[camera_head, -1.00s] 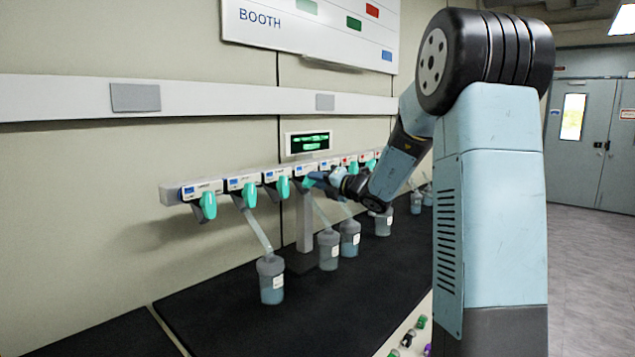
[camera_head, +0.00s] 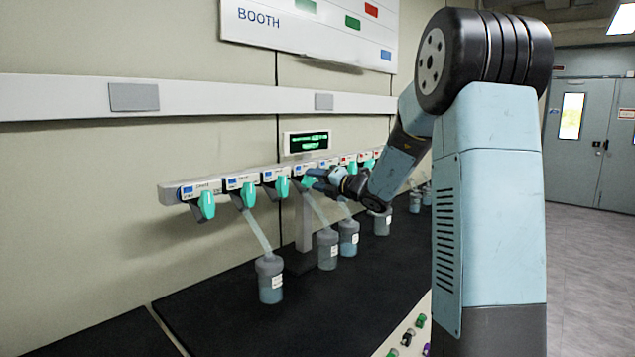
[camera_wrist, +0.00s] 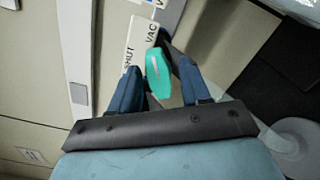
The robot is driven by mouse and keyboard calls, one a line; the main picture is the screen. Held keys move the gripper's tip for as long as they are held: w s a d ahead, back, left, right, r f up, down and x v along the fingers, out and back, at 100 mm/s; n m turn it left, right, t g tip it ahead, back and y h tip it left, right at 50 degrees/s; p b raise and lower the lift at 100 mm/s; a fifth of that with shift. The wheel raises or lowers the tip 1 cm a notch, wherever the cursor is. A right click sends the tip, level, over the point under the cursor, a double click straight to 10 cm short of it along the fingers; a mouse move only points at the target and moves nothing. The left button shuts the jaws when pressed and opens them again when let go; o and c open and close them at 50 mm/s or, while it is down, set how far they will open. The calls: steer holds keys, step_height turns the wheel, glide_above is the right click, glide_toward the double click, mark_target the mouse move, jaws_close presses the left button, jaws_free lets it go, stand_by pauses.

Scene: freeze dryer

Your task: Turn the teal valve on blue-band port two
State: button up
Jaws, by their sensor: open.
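A row of teal valves hangs from a pale manifold (camera_head: 171,193) on the wall. The left ports carry blue marks and those further right carry red marks; the port numbers are too small to read. My gripper (camera_head: 314,179) is at a teal valve (camera_head: 307,184) around the middle of the row, partly hiding it. In the wrist view this valve's handle (camera_wrist: 158,78) lies between the two open fingers of my gripper (camera_wrist: 152,61), beside a white label reading VAC and SHUT. I cannot tell whether the fingers touch it.
A small display (camera_head: 307,142) with green text stands above the manifold. Grey-capped flasks (camera_head: 270,281) hang from tubes below the ports, over a black mat (camera_head: 225,318). Small coloured items (camera_head: 408,337) lie near the front edge. Open floor (camera_head: 590,270) is at the right.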

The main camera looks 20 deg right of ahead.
steer(key=v, duration=1.3)
steer(key=shift+s+d, duration=0.25)
steer(key=shift+s, duration=0.1)
